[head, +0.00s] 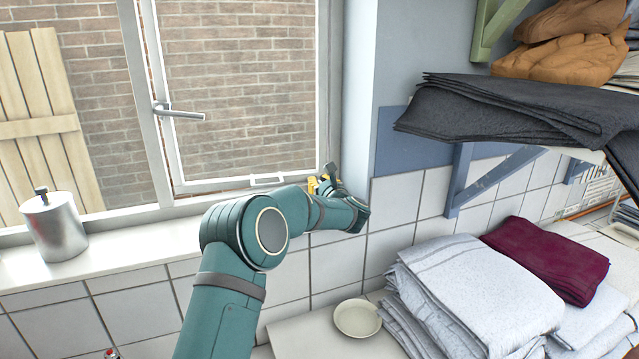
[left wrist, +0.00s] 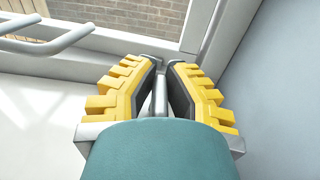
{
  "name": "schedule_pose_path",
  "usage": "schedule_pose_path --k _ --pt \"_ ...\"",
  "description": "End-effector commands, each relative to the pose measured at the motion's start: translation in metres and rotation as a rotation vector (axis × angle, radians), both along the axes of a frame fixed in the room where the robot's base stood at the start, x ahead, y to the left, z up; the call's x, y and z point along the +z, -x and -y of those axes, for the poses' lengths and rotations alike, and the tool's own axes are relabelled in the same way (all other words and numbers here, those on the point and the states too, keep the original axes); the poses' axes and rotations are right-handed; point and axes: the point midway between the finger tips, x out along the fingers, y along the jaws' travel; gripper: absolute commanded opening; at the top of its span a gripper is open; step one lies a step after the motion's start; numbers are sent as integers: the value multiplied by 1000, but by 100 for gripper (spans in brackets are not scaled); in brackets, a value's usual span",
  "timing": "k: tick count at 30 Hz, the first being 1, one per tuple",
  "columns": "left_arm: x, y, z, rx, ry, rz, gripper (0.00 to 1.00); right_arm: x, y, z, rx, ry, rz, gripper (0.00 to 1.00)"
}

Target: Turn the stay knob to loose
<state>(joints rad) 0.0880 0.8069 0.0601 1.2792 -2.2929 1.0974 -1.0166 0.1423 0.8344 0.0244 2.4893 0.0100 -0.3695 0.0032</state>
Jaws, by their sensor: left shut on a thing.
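My left gripper (head: 324,182) is at the lower right corner of the window, beside the wall, with my teal arm reaching up to it. In the left wrist view its yellow, black-padded fingers (left wrist: 165,75) are closed in on a slim grey metal piece (left wrist: 160,97), which I take to be the stay knob. Fingers and palm hide most of the knob, so its turn and any markings cannot be read. In the head view the knob is hidden by the gripper. My right gripper is not in view.
A white bar handle (head: 267,179) is near the window frame's bottom, left of the gripper. A window lever (head: 180,112) and metal canister (head: 54,226) are farther left. Right are a shelf with dark cloth (head: 500,112) and folded towels (head: 475,290). A dish (head: 357,318) lies below.

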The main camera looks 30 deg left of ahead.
Motion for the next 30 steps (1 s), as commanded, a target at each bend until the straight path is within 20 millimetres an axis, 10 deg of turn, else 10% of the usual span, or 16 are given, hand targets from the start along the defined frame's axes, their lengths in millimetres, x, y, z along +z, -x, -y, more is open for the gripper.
schedule_pose_path --k 29,30 --pt "1 7 -5 408 -2 2 0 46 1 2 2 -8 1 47" --pt "1 7 -6 408 -2 2 22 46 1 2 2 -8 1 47"
